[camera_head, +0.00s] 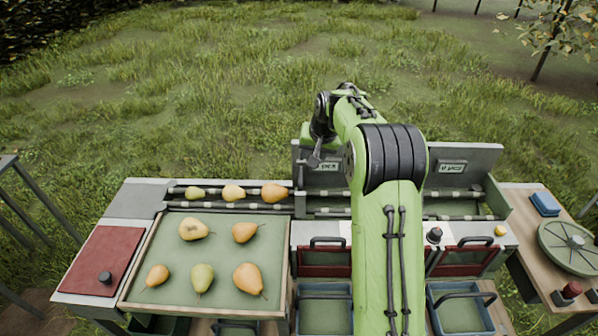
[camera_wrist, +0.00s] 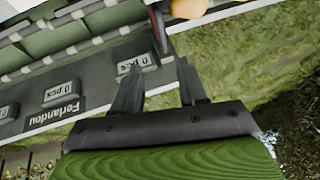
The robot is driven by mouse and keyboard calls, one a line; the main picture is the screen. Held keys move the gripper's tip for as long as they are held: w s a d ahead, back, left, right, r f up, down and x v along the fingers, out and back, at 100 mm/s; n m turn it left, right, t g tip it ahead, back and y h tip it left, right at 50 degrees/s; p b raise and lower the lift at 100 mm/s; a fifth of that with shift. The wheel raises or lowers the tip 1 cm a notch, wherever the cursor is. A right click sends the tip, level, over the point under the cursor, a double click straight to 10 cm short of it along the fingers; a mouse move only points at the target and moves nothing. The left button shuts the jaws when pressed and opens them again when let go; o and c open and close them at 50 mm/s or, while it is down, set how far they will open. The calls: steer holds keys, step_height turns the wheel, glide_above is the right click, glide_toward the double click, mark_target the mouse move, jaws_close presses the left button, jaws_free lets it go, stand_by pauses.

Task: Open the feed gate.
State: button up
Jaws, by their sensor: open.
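A narrow grey upright piece (camera_head: 300,203), which looks like the feed gate, stands at the right end of the feed lane (camera_head: 215,206). The rightmost pear (camera_head: 274,193) in that lane lies just left of it. In the wrist view a thin dark upright part (camera_wrist: 157,32) stands beside an orange pear (camera_wrist: 188,8); I cannot tell if it is the gate's handle. My gripper (camera_wrist: 157,75) is open and empty, its fingers spread over the panel edge. In the head view my gripper (camera_head: 315,160) is above and behind the gate, partly hidden by my arm.
Two more pears (camera_head: 233,193) lie in the lane. A green tray (camera_head: 220,236) holds several pears. A back panel (camera_head: 470,155) carries "0 pcs" displays. Handled bins (camera_head: 460,312) stand in front. A side table (camera_head: 530,215) with a round disc is at right.

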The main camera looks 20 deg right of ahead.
mark_target(301, 176)
steer(key=x, duration=1.3)
steer(key=shift+w+a, duration=0.2)
jaws_close()
